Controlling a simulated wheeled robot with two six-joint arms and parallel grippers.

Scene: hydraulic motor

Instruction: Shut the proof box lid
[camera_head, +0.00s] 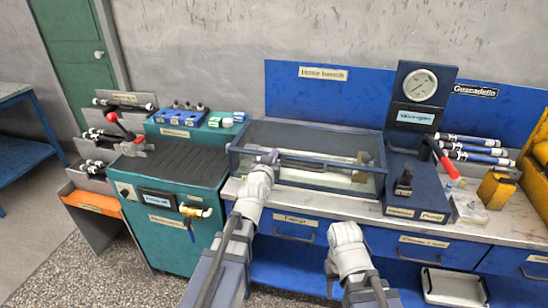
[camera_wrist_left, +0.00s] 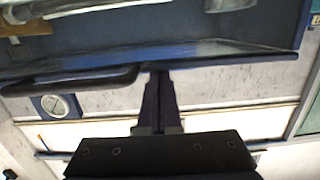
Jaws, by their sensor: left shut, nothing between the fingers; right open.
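The proof box (camera_head: 310,182) stands on the bench in the middle of the head view, with a dark frame and clear panes. Its lid (camera_head: 320,138) looks low over the box; I cannot tell whether it is fully down. My left gripper (camera_head: 270,158) is shut and empty at the box's front left edge. In the left wrist view its fingers (camera_wrist_left: 158,100) are together beside a dark blue frame edge (camera_wrist_left: 230,57) and a dark handle bar (camera_wrist_left: 75,82); contact is unclear. My right gripper (camera_head: 345,230) is open in front of the bench, below the box.
A blue pump stand with a gauge (camera_head: 421,85) and red-handled lever (camera_head: 440,158) is right of the box. A teal cabinet (camera_head: 172,225) stands left. The bench front strip is clear.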

